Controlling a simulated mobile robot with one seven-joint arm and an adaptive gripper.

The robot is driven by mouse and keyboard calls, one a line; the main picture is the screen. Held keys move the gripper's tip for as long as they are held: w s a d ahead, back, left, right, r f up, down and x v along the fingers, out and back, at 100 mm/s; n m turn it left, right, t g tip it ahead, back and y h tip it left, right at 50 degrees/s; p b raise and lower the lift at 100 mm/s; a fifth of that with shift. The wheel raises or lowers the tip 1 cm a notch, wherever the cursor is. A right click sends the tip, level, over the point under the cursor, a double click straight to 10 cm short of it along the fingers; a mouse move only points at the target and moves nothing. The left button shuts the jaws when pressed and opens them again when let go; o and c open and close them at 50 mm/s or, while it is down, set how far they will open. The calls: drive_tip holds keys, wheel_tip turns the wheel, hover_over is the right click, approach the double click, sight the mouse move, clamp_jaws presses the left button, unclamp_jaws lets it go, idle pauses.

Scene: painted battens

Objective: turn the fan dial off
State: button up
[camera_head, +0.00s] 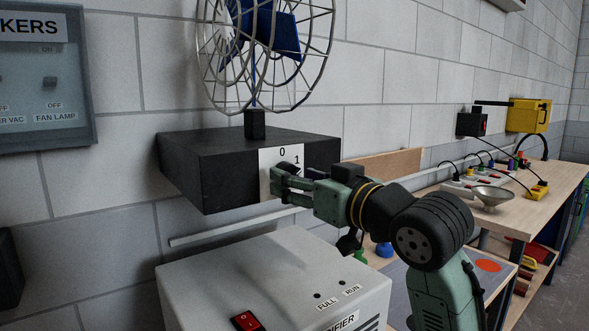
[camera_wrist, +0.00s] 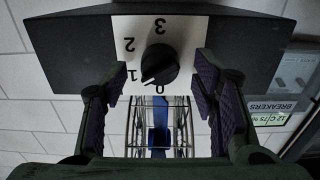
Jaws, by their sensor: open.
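The fan dial (camera_wrist: 160,65) is a round black knob on a white plate numbered 0 to 3 in the wrist view, which is upside down. Its pale pointer mark sits between 0 and 1; I cannot tell which it is closer to. The plate (camera_head: 267,164) is on the front of a black box (camera_head: 205,166) under a blue-bladed fan (camera_head: 270,35). My gripper (camera_head: 281,182) is at the plate and partly hides it in the head view. In the wrist view my gripper (camera_wrist: 160,92) is open, one finger on each side of the dial, apart from it.
A grey box (camera_head: 280,265) with a red switch stands below the fan box. A breaker panel (camera_head: 45,80) hangs on the wall at left.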

drive_tip(key=shift+x, duration=0.8)
drive_tip(key=shift+c, duration=0.5)
drive_tip(key=c, duration=1.1)
